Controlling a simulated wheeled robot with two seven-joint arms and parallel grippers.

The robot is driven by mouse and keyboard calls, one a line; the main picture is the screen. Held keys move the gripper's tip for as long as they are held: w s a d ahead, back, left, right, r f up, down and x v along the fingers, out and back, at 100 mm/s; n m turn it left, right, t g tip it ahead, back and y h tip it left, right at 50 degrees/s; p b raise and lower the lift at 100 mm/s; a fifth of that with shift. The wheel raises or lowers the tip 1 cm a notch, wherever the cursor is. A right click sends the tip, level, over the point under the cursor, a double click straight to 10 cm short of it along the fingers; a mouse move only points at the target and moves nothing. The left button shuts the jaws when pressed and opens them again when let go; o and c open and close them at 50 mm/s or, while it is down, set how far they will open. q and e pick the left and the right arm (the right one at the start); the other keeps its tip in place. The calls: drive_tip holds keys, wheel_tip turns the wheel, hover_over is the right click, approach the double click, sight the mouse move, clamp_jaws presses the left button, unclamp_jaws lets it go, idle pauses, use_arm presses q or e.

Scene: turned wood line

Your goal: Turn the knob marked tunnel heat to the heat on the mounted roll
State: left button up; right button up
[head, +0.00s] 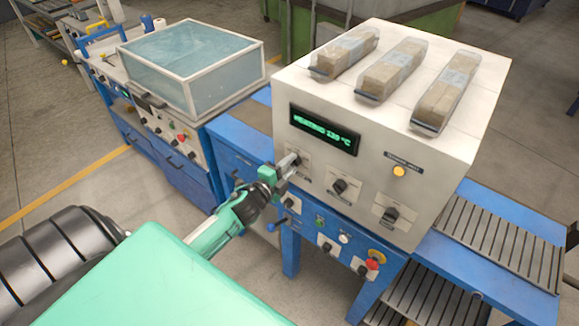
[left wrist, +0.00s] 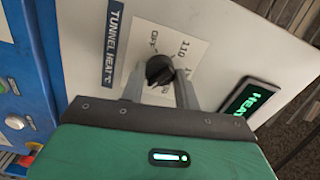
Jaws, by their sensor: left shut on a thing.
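The tunnel heat knob (left wrist: 159,70) is a small black knob on a white dial plate, beside a blue label reading TUNNEL HEAT °C. OFF and 110 are readable on the dial; other marks are partly hidden by my gripper. My left gripper (head: 291,163) is at the leftmost knob of the white tunnel's front. In the left wrist view its two fingers (left wrist: 160,85) are shut on the knob, one on each side. A green display (head: 325,131) on the tunnel shows HEATING and a temperature that I read only doubtfully. I cannot make out a heat marking on any mounted roll.
Two more black knobs (head: 339,186) (head: 390,214) and an amber lamp (head: 399,171) are on the tunnel front. A red button (head: 372,264) is below. Three wrapped packs (head: 392,65) lie on top. A clear-lidded machine (head: 190,62) stands left; a roller conveyor (head: 495,245) runs right.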

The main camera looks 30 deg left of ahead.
use_arm(q)
drive_tip(key=shift+f, duration=0.1)
drive_tip(key=o, duration=1)
drive_tip(key=shift+s, duration=0.1)
drive_tip(key=shift+s, duration=0.25)
drive_tip(key=s+b, duration=0.1)
drive_tip(key=s, duration=0.3)
drive_tip(key=s+b, duration=0.2)
drive_tip(key=s, duration=0.2)
drive_tip(key=s+a+b, duration=0.1)
drive_tip(key=s, duration=0.4)
